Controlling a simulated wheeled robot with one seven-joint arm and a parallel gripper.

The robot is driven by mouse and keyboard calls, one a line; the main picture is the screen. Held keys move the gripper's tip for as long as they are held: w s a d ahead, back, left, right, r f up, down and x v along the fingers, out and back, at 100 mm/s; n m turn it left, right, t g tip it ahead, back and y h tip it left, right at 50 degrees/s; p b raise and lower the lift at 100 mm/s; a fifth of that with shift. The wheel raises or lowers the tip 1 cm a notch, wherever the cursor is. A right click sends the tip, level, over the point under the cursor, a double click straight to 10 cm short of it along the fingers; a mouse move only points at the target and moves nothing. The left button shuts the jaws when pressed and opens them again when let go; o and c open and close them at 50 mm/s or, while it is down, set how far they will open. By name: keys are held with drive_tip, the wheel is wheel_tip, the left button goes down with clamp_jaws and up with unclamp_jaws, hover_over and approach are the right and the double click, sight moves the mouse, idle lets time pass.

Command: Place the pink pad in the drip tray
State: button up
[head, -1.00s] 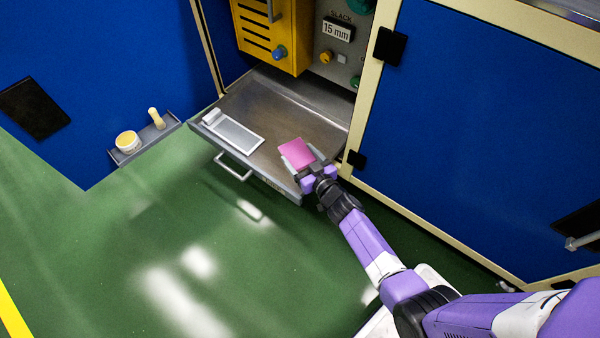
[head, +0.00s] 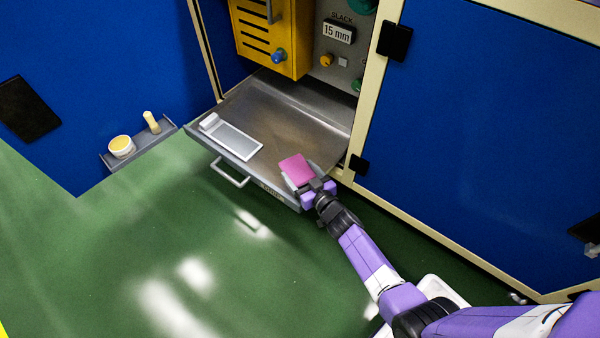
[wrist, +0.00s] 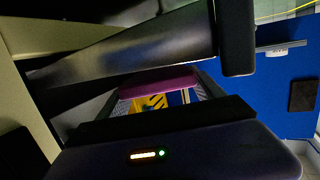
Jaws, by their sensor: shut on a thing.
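The pink pad (head: 297,170) is held between the fingers of my gripper (head: 305,180), which is shut on it. In the head view the pad overlaps the front right part of the metal drip tray (head: 290,118); its height over the tray floor is hard to tell. In the wrist view the pad (wrist: 158,86) shows as a pink edge between the dark fingers. The tray is pulled out below the yellow machine box.
A white-framed flat piece (head: 234,141) lies in the tray's left part. The tray has a front handle (head: 230,173). A cream cabinet post (head: 366,100) and blue door (head: 470,150) stand close right. A small shelf (head: 140,147) holds a round tub and a pale-handled item.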

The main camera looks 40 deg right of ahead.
drive_tip(key=shift+f+b, duration=0.4)
drive_tip(key=shift+f, duration=0.2)
drive_tip(key=o, duration=1.3)
drive_tip(key=shift+o, duration=0.2)
drive_tip(key=shift+r, duration=0.1)
